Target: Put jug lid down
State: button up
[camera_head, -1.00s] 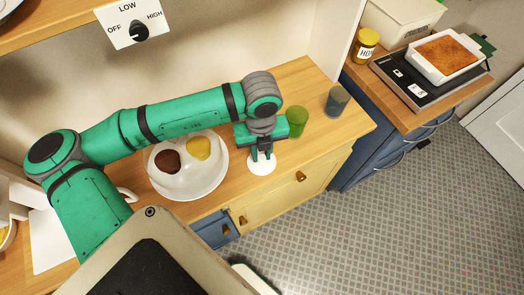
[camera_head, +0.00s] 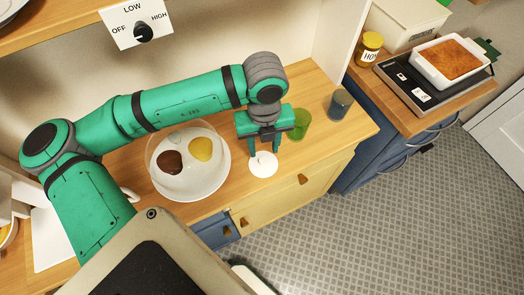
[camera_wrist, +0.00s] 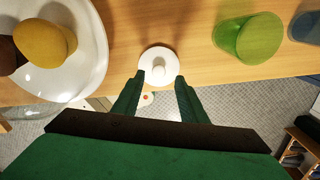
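The white round jug lid (camera_head: 262,166), with a small knob on top, lies flat on the wooden counter (camera_head: 221,200) near its front edge. It also shows in the wrist view (camera_wrist: 150,54), just beyond my fingertips. My gripper (camera_head: 265,152) is open above the lid, with one finger on either side of the knob. The two fingers stand clearly apart in the wrist view (camera_wrist: 158,80), with nothing held between them. I cannot tell how far the fingertips are above the lid.
A white plate (camera_head: 216,183) with a brown and a yellow item under a clear dome is left of the lid. A green cup (camera_head: 302,124) and a blue-grey cup (camera_head: 339,103) stand to the right. Bare counter lies between the lid and the cups.

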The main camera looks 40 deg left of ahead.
aim_at(264, 158)
notch_tip(264, 158, up, 7)
dwell(0.3)
dwell(0.5)
